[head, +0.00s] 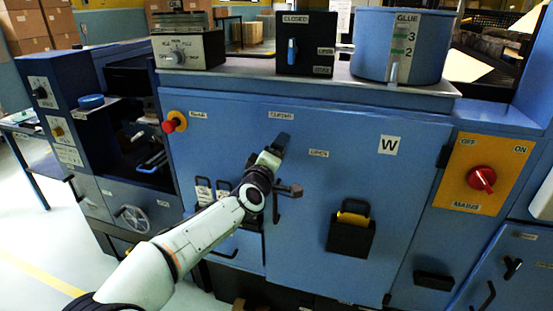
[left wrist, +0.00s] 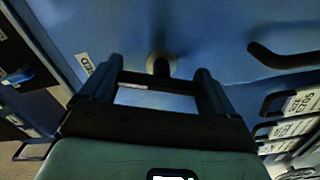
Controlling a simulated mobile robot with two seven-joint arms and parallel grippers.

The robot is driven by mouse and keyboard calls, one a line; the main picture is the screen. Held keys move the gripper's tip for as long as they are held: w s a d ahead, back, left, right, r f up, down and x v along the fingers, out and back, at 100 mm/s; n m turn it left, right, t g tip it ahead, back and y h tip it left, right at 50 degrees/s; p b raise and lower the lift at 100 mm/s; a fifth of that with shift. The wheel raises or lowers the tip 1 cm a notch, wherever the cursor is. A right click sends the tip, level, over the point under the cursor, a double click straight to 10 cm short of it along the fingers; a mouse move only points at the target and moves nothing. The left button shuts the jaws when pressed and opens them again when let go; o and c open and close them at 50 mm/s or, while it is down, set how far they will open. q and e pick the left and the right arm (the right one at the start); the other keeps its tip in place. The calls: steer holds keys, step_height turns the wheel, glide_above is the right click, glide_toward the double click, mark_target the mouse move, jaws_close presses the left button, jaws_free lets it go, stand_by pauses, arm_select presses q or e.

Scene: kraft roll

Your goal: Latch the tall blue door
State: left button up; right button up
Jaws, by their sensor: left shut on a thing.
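The tall blue door (head: 365,190) with a W label fills the middle of the head view and looks flush with the cabinet front. A CLOSED label (head: 281,114) is above my left gripper (head: 282,143), and an OPEN label (head: 318,153) is to its right. The gripper is at the latch near the door's left edge, shut on the latch lever, which its fingers mostly hide. In the left wrist view a round latch pivot (left wrist: 160,63) shows just past the fingertips. The lever's exact angle is hidden. My right gripper is not in view.
A black pull handle (left wrist: 285,58) is close beside my gripper. A red knob (head: 174,122) is on the left panel, and a red mains switch (head: 481,179) on the right. A black pocket (head: 351,238) sticks out low on the door. A blue tub (head: 400,45) stands above.

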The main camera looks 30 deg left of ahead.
arm_select(q)
steer(key=shift+a+n+b, duration=0.1)
steer(key=shift+n+b, duration=0.2)
steer(key=shift+n, duration=0.6)
steer(key=shift+n+b, duration=0.5)
steer(key=shift+n, duration=1)
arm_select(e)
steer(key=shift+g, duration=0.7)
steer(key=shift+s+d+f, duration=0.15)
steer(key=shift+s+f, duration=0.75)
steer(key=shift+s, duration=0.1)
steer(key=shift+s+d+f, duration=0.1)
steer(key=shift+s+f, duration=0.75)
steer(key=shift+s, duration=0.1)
arm_select(q)
steer(key=o, duration=0.8)
